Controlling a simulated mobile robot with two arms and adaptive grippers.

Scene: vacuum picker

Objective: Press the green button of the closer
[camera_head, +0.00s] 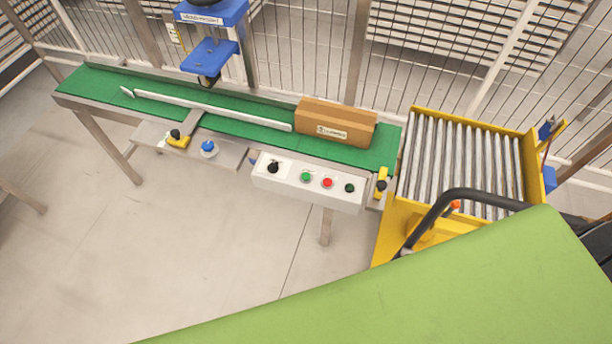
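A white control box (310,189) hangs on the near side of a conveyor with a green belt (95,80). On its top face, from left to right, are a black knob (273,168), a bright green button (306,177), a red button (327,183) and a small dark green button (350,188). Nothing covers these controls. Neither of my grippers is in view.
A brown carton (337,122) lies on the belt behind the control box. A blue button (208,147) sits further left. A yellow roller table (418,216) stands at the right. A large green surface (440,285) fills the lower right. Open floor (190,240) lies in front of the conveyor.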

